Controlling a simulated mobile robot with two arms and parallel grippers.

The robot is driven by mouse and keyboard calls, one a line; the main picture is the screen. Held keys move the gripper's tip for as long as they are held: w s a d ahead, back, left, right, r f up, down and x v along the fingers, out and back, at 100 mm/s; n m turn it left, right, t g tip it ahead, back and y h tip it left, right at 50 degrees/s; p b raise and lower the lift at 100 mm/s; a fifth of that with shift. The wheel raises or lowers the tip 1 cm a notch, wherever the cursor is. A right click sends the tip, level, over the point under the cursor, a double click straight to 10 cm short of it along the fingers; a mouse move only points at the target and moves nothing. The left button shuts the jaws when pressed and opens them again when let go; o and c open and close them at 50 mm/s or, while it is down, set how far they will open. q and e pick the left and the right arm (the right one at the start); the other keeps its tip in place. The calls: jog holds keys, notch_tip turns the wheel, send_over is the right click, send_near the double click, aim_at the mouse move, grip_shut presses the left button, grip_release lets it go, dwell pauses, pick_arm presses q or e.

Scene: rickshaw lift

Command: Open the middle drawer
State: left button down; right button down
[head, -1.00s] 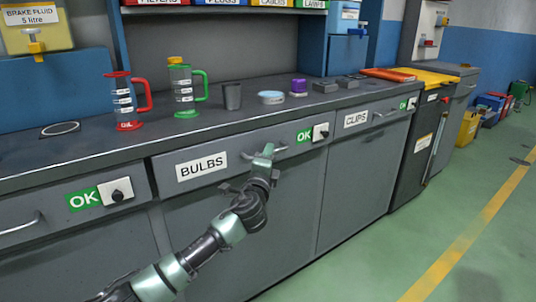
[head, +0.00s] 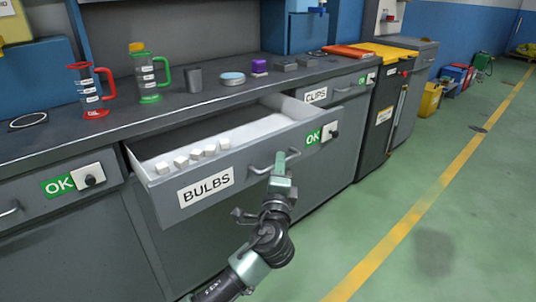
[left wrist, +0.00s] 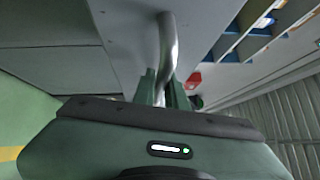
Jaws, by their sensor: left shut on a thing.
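The middle drawer (head: 250,172), labelled BULBS with a green OK sign, stands pulled out from the bench in the head view. Several small white boxes (head: 195,156) lie inside it near the front left. Its bar handle (head: 262,168) is on the front panel. My left gripper (head: 280,164) is at the right part of the handle and shut on it. In the left wrist view the handle (left wrist: 168,50) runs down between the gripper's fingers (left wrist: 163,88). My right gripper is not in view.
A red-handled jug (head: 96,92), a green-handled jug (head: 150,75) and a dark cup (head: 194,80) stand on the bench top. The CLIPS drawer (head: 330,92) to the right is closed. The green floor (head: 420,200) in front is clear.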

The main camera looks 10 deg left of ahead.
pick_arm(q)
jog(key=shift+s+d+f, duration=0.1)
jog(key=shift+s+d, duration=0.2)
jog(key=c, duration=1.5)
grip_release()
jog(key=shift+o, duration=0.2)
jog(key=shift+s, duration=0.1)
jog(key=s+f, duration=0.1)
jog(key=s, duration=0.6)
jog(key=shift+s+d+p, duration=0.25)
jog(key=shift+d+p, duration=0.15)
jog(key=shift+d, duration=0.05)
